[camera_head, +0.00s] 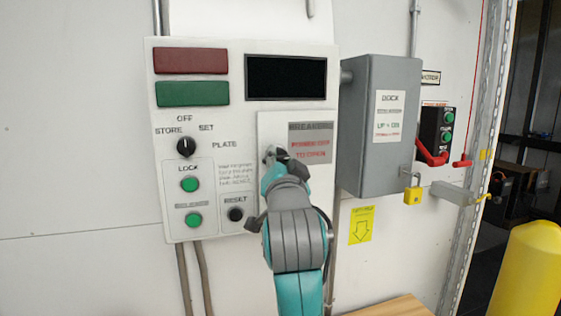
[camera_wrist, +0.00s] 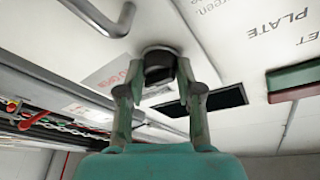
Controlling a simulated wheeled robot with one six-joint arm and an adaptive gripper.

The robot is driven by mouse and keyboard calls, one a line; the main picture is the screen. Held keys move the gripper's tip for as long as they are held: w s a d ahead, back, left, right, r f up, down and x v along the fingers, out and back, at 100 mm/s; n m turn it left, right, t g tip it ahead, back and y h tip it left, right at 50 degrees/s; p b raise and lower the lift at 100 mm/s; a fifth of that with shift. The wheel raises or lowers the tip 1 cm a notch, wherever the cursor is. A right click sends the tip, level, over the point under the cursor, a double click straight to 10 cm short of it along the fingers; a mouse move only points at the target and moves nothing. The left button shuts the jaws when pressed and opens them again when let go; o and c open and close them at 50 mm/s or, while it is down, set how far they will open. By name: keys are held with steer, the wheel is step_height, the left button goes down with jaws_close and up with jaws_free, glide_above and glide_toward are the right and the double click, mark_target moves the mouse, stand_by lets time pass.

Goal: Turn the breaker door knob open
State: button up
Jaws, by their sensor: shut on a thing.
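The breaker door (camera_head: 268,128) is a pale panel labelled "BREAKERS" at the lower right of the white control box (camera_head: 236,120). It looks shut, flush with the box. Its dark round knob (camera_wrist: 158,64) shows in the wrist view between my two fingers. In the head view the knob is mostly hidden behind my gripper (camera_head: 274,156). My gripper, also in the wrist view (camera_wrist: 157,84), is shut on the knob, one finger on each side. The knob's turn angle cannot be told.
A grey lock box (camera_head: 360,150) with a yellow padlock (camera_head: 412,195) juts out just right of the door. Red levers (camera_head: 430,152) and a grey bracket (camera_head: 455,193) lie farther right. A yellow post (camera_head: 530,270) stands lower right. A selector dial (camera_head: 186,147) is on the left.

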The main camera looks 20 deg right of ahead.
steer(key=o, duration=1.2)
steer(key=shift+c, duration=0.2)
steer(key=v, duration=1.2)
steer(key=shift+f, duration=0.15)
